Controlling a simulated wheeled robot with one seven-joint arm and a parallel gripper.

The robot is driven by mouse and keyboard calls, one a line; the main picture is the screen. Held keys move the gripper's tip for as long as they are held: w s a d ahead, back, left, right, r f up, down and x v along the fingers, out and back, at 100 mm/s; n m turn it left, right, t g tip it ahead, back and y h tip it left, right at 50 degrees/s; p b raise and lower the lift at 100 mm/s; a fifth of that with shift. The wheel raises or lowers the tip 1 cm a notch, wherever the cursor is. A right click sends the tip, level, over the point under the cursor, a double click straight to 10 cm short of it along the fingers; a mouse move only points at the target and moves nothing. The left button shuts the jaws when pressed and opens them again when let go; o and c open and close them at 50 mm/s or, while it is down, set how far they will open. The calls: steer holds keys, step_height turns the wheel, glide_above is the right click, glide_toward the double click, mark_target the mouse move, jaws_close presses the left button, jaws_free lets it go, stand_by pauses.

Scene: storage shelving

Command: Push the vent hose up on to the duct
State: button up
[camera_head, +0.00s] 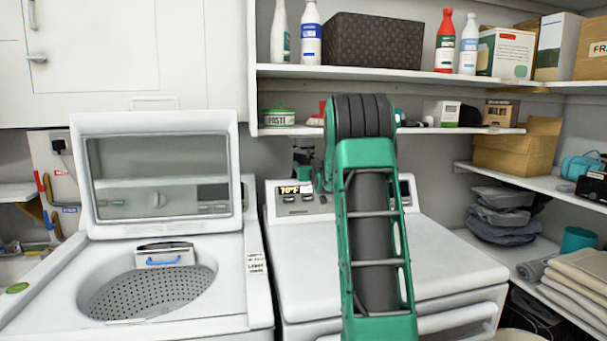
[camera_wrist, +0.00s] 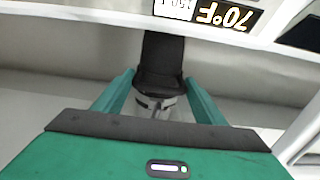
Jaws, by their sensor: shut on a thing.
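A black piece (camera_wrist: 162,58), which looks like the vent hose, sits between the green fingers of my gripper (camera_wrist: 158,95) in the wrist view. A grey band-like part shows at its lower end. My gripper is shut on the black piece. In the head view my green arm reaches over the dryer (camera_head: 440,255) to its back panel, and a dark upright piece (camera_head: 303,153) shows behind that panel, partly hidden by my arm. I cannot make out the duct separately, or whether hose and duct touch.
An open washer (camera_head: 150,290) stands at left. A low shelf (camera_head: 440,130) with boxes crosses behind my arm. Bottles and a brown basket (camera_head: 372,42) stand above. Right-hand shelves (camera_head: 540,180) hold boxes and folded cloths.

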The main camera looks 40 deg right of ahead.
steer(key=shift+r, duration=0.1)
steer(key=o, duration=1.2)
steer(key=v, duration=1)
steer(key=shift+s+a, duration=0.2)
steer(key=shift+s, duration=0.1)
